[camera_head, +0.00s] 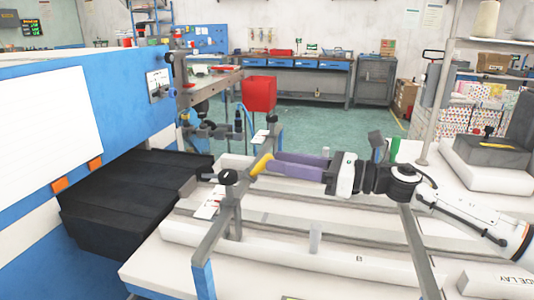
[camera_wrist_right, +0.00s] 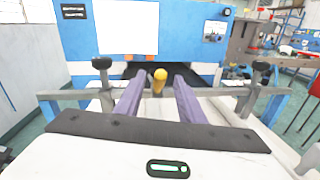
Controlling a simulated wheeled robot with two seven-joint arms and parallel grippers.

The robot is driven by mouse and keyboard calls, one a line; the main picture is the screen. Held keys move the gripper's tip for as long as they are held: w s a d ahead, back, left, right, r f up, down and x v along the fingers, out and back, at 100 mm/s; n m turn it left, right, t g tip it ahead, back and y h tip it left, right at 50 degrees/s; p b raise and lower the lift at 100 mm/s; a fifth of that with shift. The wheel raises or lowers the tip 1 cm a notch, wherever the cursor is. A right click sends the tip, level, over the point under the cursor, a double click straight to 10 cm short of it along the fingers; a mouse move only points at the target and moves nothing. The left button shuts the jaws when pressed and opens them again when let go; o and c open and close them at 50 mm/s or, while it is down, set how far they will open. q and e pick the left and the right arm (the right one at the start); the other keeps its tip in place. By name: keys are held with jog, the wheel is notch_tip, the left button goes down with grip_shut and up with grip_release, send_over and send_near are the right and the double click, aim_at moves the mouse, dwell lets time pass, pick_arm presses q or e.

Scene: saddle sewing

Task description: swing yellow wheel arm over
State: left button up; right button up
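The yellow wheel arm (camera_head: 261,164) is a short yellow piece at the grey crossbar of the clamp frame, above the sewing bed. In the right wrist view its rounded yellow end (camera_wrist_right: 160,79) points toward the camera. My right gripper (camera_head: 273,163) reaches in from the right with two long purple fingers. In the right wrist view the fingers of the right gripper (camera_wrist_right: 160,76) are spread, one on each side of the yellow piece, with gaps visible. The piece's far end is hidden. My left gripper is not in view.
The grey crossbar (camera_wrist_right: 215,92) carries black knobs, including one at the near end (camera_head: 228,177). A blue and white machine (camera_head: 40,130) with a black bed (camera_head: 135,195) stands at left. White padded rails (camera_head: 285,258) lie below my right arm. A red bin (camera_head: 259,93) stands behind.

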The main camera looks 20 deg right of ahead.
jog(key=shift+p+x, duration=0.3)
jog(key=shift+x, duration=1.8)
jog(key=shift+d, duration=0.1)
grip_shut()
